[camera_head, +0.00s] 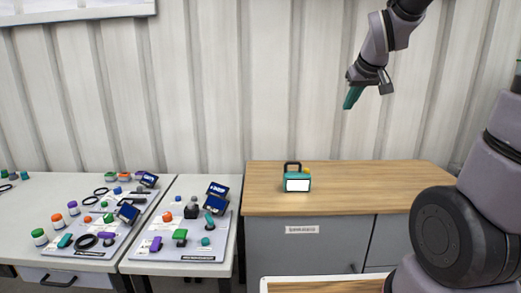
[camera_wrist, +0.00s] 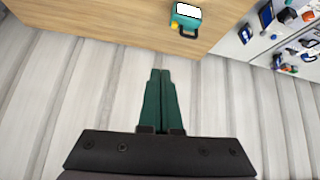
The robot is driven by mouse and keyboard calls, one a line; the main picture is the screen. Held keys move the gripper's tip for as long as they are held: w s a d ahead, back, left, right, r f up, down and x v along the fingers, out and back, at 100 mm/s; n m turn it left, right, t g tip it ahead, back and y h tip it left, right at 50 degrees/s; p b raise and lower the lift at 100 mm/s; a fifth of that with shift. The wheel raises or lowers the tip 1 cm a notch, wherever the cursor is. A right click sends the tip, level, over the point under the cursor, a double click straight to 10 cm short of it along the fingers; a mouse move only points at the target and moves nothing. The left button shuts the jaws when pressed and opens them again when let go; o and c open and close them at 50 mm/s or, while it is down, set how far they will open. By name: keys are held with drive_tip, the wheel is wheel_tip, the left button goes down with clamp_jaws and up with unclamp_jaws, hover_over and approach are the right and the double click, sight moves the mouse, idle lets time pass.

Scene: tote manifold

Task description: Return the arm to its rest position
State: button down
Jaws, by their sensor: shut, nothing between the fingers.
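My gripper (camera_head: 353,97) is raised high in front of the corrugated wall, above the wooden-topped cabinet, with its green fingers pointing down. In the wrist view my gripper (camera_wrist: 160,75) has its two green fingers together with nothing between them. A teal tote (camera_head: 298,181) with a dark handle and a white front label stands upright on the cabinet top (camera_head: 370,190). It also shows in the wrist view, where the tote (camera_wrist: 184,19) is well apart from the fingers. My arm's lower links fill the right side of the head view.
A grey table (camera_head: 155,190) to the left holds boards with several coloured knobs, small screens and black rings. A light-rimmed tray (camera_head: 300,279) with a wooden inside is at the bottom. The cabinet top right of the tote is bare, and the air around my gripper is clear.

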drive_tip(key=s+r+m, duration=0.2)
drive_tip(key=s+m, duration=0.1)
drive_tip(key=s, duration=0.6)
drive_tip(key=s+r+m+y, duration=0.1)
drive_tip(key=s+r+m, duration=0.1)
drive_tip(key=s, duration=0.8)
drive_tip(key=shift+s+a+r+m+g, duration=0.2)
drive_tip(key=shift+a+m+g, duration=0.2)
drive_tip(key=shift+a+m, duration=0.1)
